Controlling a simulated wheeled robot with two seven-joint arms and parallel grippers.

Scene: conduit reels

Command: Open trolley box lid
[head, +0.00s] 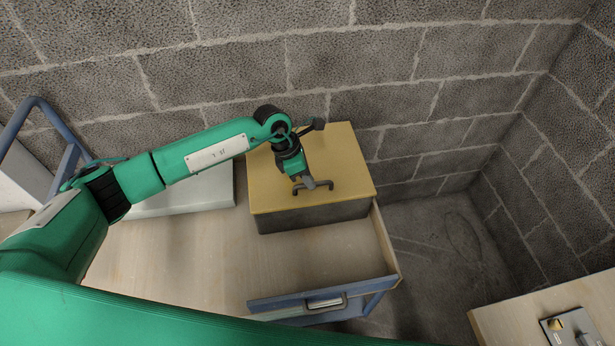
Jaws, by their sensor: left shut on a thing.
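The trolley box has a flat yellow lid (345,165) over a dark grey body (310,217). It stands on the far right part of the wooden trolley (205,262), near the block wall. The lid looks level and down on the body. My left gripper (305,183) points down over the middle of the lid, shut on its dark handle (327,184). The fingertips partly hide the handle. My right gripper is not in view.
A pale flat object (185,195) lies left of the box, partly under my arm. The trolley has a blue front edge (280,304) with a metal handle (325,302). A wooden table (545,310) with a metal plate stands at lower right. Block walls close in behind and right.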

